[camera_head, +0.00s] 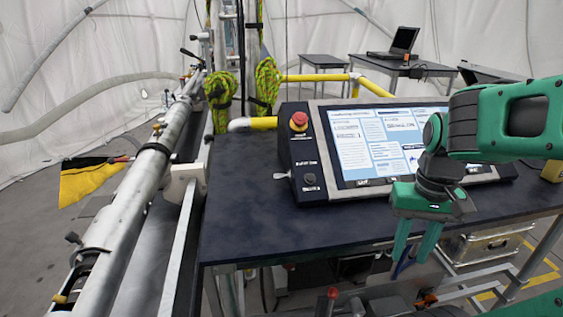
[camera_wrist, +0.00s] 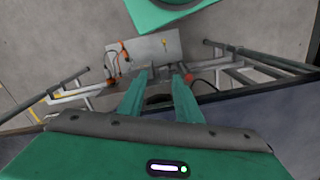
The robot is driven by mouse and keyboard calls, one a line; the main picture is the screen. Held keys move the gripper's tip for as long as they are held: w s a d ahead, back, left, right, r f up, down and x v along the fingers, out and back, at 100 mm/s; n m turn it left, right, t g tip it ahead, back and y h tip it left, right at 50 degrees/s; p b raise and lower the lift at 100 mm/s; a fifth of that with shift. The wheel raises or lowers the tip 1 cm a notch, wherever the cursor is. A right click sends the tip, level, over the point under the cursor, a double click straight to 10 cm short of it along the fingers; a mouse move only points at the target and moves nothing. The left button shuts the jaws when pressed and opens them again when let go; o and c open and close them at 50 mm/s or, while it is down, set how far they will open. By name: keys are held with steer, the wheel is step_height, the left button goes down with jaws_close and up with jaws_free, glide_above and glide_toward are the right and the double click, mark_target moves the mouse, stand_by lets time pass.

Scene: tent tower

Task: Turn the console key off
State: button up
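The console (camera_head: 315,172) stands on a dark table, with a large lit screen (camera_head: 385,135) and a dark panel on its left side. The panel has a red round button (camera_head: 299,120) at the top and a small dark key switch (camera_head: 310,178) near the bottom. The key's turn position is too small to tell. My gripper (camera_head: 410,262) hangs in front of the table's front edge, to the right of the key switch and apart from it. Its two green fingers are spread with nothing between them; they also show in the wrist view (camera_wrist: 160,75).
The dark table (camera_head: 245,205) has a bare top left of the console. A long metal pipe assembly (camera_head: 130,210) runs along the left, with a yellow flag (camera_head: 85,182). A laptop (camera_head: 400,42) sits on a back table. A metal case (camera_head: 485,243) is under the table.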

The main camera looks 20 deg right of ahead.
steer(key=shift+o, duration=0.9)
steer(key=shift+w, duration=0.1)
steer(key=w+r+n, duration=0.1)
steer(key=w, duration=0.1)
steer(key=w+r+n, duration=0.2)
steer(key=w, duration=0.1)
steer(key=w+r+n, duration=0.1)
steer(key=w+r, duration=0.1)
steer(key=shift+w+a+r+n, duration=0.15)
steer(key=shift+w+a+n, duration=0.15)
steer(key=shift+w+n, duration=0.1)
steer(key=w+a+r+n, duration=0.3)
steer(key=w+r+n, duration=0.15)
steer(key=w, duration=0.35)
steer(key=n, duration=0.8)
glide_toward(278, 175)
steer(key=s+d, duration=0.2)
steer(key=s+d+r, duration=0.1)
steer(key=s+d, duration=0.3)
steer(key=shift+s+d+r, duration=0.1)
steer(key=shift+d+r, duration=0.1)
steer(key=shift+r, duration=0.2)
steer(key=w+a+r+n, duration=0.2)
steer(key=w+a+n, duration=0.3)
steer(key=w+a, duration=0.1)
steer(key=f, duration=1)
steer(key=shift+a+f, duration=0.3)
steer(key=shift+f, duration=0.1)
